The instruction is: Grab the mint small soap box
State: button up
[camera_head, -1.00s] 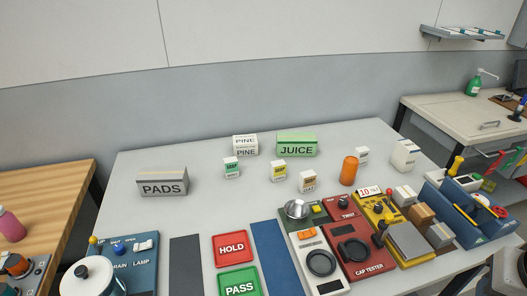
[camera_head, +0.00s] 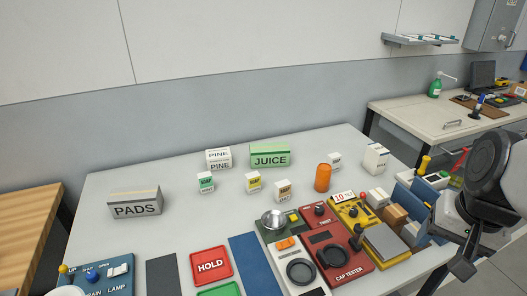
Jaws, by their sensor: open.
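My gripper (camera_head: 453,256) shows as a dark shape at the lower right, below my arm. It is open and empty, far from the mint box.
The PADS box (camera_head: 135,203), PINE box (camera_head: 219,160) and green JUICE box (camera_head: 270,157) stand around the soap boxes. The table in front of the mint box is clear.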

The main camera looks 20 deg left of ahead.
jog(key=w+a+f+m+g+y, duration=0.2)
jog(key=w+a+g, duration=0.1)
jog(key=w+a, duration=0.9)
jog(key=w+a+f+m+g+y, duration=0.1)
jog(key=w+a+f+g+y, duration=0.15)
jog(key=w+a, duration=0.9)
jog(key=m+g+y, duration=0.3)
jog(key=m+g, duration=0.1)
jog(key=g, duration=0.2)
send_near(205, 179)
jog(key=shift+s+a+f, duration=0.2)
jog(key=shift+a+f, duration=0.8)
jog(key=shift+a, duration=0.25)
jog(key=shift+x, duration=1.25)
jog(key=shift+x, duration=2.65)
